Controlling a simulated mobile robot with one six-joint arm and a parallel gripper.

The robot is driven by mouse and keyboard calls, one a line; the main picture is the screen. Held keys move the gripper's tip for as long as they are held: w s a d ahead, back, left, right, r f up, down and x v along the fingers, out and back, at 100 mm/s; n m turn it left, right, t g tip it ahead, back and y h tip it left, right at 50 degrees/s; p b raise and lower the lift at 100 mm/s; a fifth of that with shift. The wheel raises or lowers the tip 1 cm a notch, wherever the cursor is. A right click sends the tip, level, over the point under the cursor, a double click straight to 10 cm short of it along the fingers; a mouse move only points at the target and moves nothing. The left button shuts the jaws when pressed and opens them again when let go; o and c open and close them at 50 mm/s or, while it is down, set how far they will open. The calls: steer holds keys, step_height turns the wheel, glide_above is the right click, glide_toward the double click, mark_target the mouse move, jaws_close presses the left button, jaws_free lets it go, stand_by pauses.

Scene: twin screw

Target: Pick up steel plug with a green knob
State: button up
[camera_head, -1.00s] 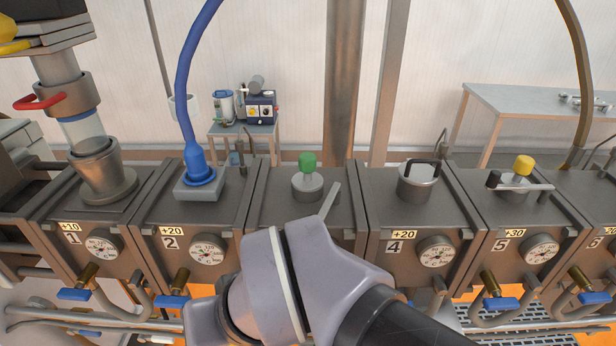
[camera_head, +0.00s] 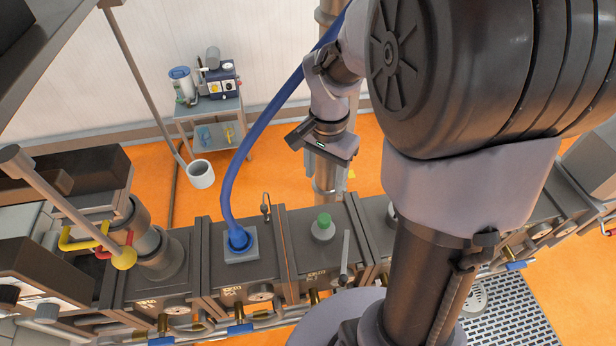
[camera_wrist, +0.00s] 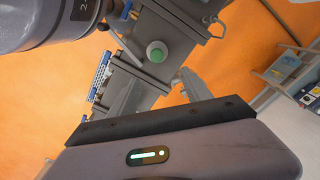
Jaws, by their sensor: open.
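The steel plug with a green knob (camera_head: 323,226) sits upright in the top of the third block in the head view. In the wrist view the plug (camera_wrist: 157,52) shows from above, its round green knob just beyond my fingertips. My gripper (camera_head: 322,150) hangs in the air above the row of blocks, higher in the head picture than the plug and apart from it. In the wrist view my gripper (camera_wrist: 160,84) has its two fingers spread, with nothing between them.
A blue hose (camera_head: 240,170) rises from the block to the left. A metal handle (camera_head: 345,256) stands beside the plug on its right. A pole with a white cup (camera_head: 200,174) and a small cart (camera_head: 212,113) are behind. My arm hides blocks to the right.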

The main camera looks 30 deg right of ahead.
mark_target(324, 218)
steer(key=f, duration=0.5)
steer(key=f+p, duration=0.1)
steer(key=f, duration=1.1)
steer(key=shift+s+d+f, duration=0.15)
steer(key=shift+s, duration=0.35)
steer(key=shift+c, duration=1.1)
jaws_close()
